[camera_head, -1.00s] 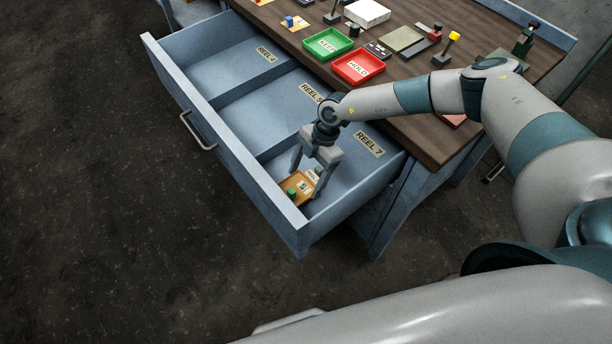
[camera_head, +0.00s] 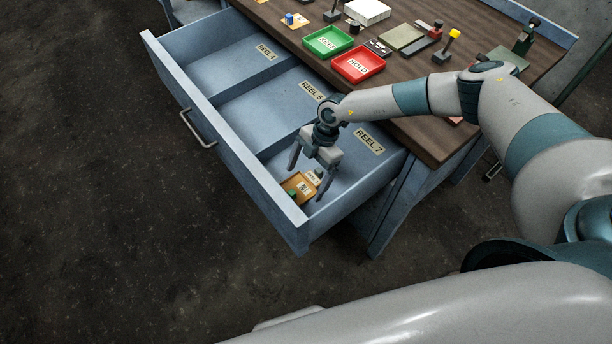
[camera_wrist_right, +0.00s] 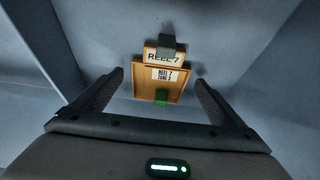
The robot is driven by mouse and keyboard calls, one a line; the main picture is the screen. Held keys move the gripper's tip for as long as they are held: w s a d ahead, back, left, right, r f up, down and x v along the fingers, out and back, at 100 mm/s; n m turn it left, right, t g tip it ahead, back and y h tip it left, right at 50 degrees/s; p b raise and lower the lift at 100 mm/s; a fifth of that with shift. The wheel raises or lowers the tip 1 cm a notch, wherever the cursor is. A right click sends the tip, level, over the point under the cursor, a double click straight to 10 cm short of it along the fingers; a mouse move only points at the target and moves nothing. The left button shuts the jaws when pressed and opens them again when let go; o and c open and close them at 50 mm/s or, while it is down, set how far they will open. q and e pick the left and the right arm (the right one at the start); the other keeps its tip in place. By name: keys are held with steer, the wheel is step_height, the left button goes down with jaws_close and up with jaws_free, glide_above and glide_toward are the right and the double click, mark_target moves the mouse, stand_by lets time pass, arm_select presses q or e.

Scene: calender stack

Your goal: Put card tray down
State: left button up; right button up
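The card tray (camera_head: 296,184) is a small orange-brown tray with a white label and a green knob. It lies in the drawer compartment labelled REEL 7, close to the front wall. In the right wrist view the tray (camera_wrist_right: 176,88) shows a REEL 7 card held under a dark clip, and a REEL 7 ZONE label. My right gripper (camera_head: 308,180) is open above the tray, with its fingers spread either side and apart from it. My left gripper is not in view.
The open drawer (camera_head: 235,145) has further compartments marked REEL 4 and another REEL label. On the wooden table (camera_head: 425,147) are a green tray (camera_head: 328,43), a red HOLD tray (camera_head: 358,66), a white box (camera_head: 367,12) and several small tools. The drawer's walls surround my right gripper.

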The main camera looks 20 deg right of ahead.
mark_target(312, 178)
steer(key=shift+r, duration=0.15)
steer(key=shift+w+d+r, duration=0.1)
steer(key=shift+r, duration=0.5)
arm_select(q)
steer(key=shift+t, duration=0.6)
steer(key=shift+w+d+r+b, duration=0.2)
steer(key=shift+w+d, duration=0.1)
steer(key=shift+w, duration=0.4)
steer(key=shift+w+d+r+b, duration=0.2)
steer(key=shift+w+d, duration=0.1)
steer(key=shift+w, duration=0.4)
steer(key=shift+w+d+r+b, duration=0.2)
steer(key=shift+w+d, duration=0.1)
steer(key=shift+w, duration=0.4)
arm_select(e)
steer(key=s+v, duration=0.1)
steer(key=v, duration=0.6)
steer(key=shift+w, duration=0.45)
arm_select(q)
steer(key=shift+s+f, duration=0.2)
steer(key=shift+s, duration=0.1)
arm_select(e)
steer(key=shift+r, duration=0.1)
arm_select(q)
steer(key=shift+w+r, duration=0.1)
